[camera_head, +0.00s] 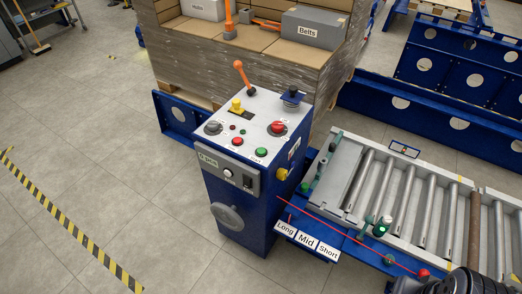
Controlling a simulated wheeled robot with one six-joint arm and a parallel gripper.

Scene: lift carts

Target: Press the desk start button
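The control desk (238,218) is a blue pedestal with a pale sloped top, standing near the middle of the view. On its top are a green button (261,152), a red button (237,141) to the left of it, and a larger red knob (277,127). The small labels are too blurred to read. A dark rounded part shows at the bottom right edge, but no gripper fingers are visible, and nothing of mine touches the desk.
A roller conveyor (352,187) runs right of the desk, with a blue ledge bearing Long, Mid and Short labels (306,239). Behind stands a wrapped pallet load (217,66) with boxes. The tiled floor (130,190) left of the desk is clear, with yellow-black tape (75,229) farther left.

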